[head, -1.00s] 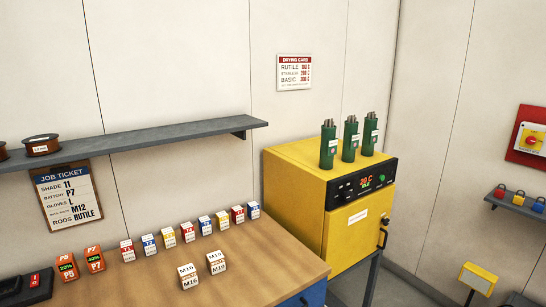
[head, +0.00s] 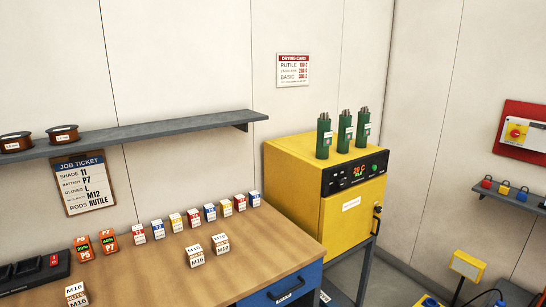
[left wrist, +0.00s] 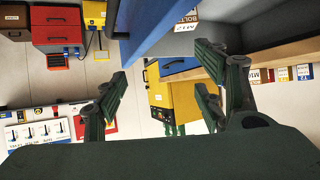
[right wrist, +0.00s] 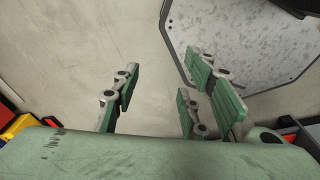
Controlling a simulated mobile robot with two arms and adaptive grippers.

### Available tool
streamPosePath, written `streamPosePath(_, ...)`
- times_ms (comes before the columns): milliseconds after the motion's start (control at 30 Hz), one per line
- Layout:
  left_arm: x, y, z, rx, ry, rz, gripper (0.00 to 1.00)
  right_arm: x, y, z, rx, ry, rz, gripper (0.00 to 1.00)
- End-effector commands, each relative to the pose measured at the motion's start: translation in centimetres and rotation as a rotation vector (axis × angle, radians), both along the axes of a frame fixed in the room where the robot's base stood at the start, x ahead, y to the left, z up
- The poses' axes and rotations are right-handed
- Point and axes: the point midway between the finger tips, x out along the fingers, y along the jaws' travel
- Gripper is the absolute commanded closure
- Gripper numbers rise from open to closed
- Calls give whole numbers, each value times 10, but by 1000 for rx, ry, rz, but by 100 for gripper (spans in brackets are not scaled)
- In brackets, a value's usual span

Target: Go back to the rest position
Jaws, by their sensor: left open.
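My left gripper (left wrist: 160,82) shows in the left wrist view with its dark fingers spread wide and nothing between them. The workbench edge and the yellow oven are beyond it in that view. My right gripper (right wrist: 165,80) shows in the right wrist view with its green-padded fingers apart and empty, over a pale floor or wall surface. Neither gripper shows in the head view.
A wooden workbench (head: 255,262) carries small labelled boxes and orange batteries (head: 109,240). A yellow oven (head: 292,190) with three green canisters (head: 344,132) stands right of it. A shelf (head: 190,127) with spools hangs above. A yellow device (head: 467,265) stands at lower right.

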Motion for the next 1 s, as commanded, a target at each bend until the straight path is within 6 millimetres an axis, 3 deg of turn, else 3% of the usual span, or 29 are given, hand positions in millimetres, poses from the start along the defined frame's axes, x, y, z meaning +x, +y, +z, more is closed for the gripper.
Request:
streamPosePath(167, -5, -1, -1, 46, 75, 57, 36, 2, 0, 0, 0, -3, 0, 60)
streamPosePath(367, -23, 7, -1, 123, 219, 149, 36, -13, -1, -1, -2, 18, 0, 60)
streamPosePath(967, -129, 40, 12, 251, 706, 347, 36, -11, -3, -1, -4, 17, 0, 60)
streamPosePath(1000, -125, 40, -6, 257, 709, 342, 36, -10, -3, -5, -3, 15, 0, 60)
